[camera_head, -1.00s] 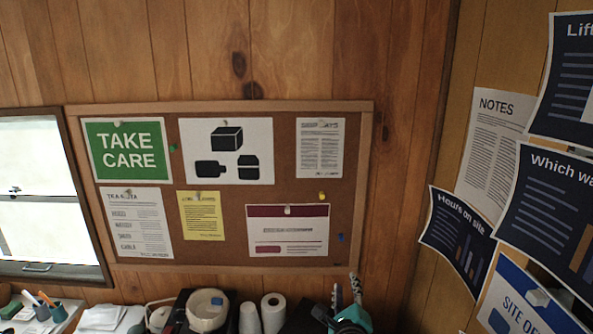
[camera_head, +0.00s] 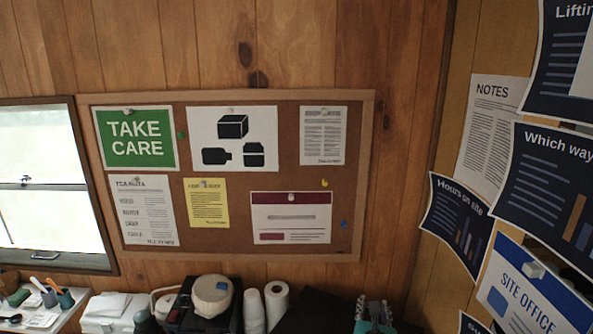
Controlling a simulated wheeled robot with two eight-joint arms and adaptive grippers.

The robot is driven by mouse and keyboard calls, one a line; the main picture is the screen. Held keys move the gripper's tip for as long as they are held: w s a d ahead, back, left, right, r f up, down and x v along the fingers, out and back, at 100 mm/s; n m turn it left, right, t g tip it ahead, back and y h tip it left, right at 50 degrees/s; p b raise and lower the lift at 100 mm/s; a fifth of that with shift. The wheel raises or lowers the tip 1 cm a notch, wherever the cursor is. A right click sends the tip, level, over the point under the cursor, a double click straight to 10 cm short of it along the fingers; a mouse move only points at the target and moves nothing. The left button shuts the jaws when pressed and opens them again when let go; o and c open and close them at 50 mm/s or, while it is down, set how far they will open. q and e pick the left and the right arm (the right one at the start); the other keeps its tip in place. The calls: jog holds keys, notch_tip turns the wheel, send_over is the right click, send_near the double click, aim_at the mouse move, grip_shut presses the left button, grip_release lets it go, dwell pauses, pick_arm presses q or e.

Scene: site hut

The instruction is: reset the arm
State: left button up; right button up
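A gripper, which I take to be my right one (camera_head: 373,306), shows at the bottom edge, right of centre. Its two grey ridged fingers point up and stand apart, with a teal part between and below them. I see nothing held between the fingers. The rest of that arm is below the picture. My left gripper is not in view.
Along the wall below the cork board (camera_head: 235,262) stand a white roll (camera_head: 277,303), stacked cups (camera_head: 254,312), a round cream container (camera_head: 212,296) and a dark box (camera_head: 310,312). A white tray (camera_head: 42,318) is at lower left. Posters (camera_head: 545,200) hang on the right wall.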

pick_arm(q)
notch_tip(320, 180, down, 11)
jog(key=b, duration=1)
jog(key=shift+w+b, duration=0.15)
jog(key=shift+b, duration=0.15)
pick_arm(e)
jog(key=s+f+m+g+y, duration=0.1)
jog(key=s+f+m+g, duration=0.2)
jog(key=s+f+m, duration=0.7)
jog(key=s+f+m+g+y, duration=0.2)
jog(key=s+f+m, duration=0.8)
jog(key=m, duration=1.2)
jog(key=shift+s+a+g+y, duration=0.2)
jog(key=shift+a+g+y, duration=0.1)
jog(key=shift+g, duration=0.9)
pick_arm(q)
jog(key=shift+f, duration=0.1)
